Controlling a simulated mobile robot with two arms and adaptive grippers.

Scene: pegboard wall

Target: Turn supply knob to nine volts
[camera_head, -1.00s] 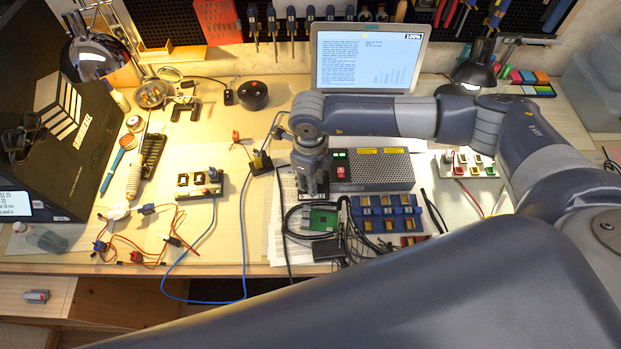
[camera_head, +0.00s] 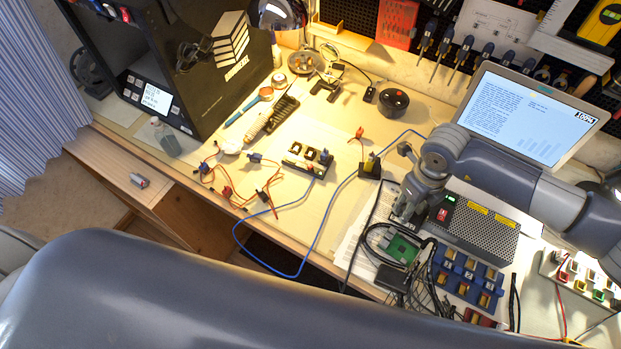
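The power supply (camera_head: 487,228) is a grey perforated metal box with yellow labels on top, right of the middle of the bench. Near its left end are a small green lit display (camera_head: 450,199) and a red switch (camera_head: 442,214). My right gripper (camera_head: 405,212) points down at the left end of the supply, close beside it. The supply knob is not visible; the gripper covers that end. I cannot tell whether the fingers touch a knob or how far apart they are. My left gripper is not in view.
A green circuit board (camera_head: 402,250) with black cables and a blue tray (camera_head: 467,278) lie in front of the supply. A laptop (camera_head: 529,113) stands behind my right arm. A blue cable (camera_head: 318,236) loops over the front edge. The bench middle is fairly clear.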

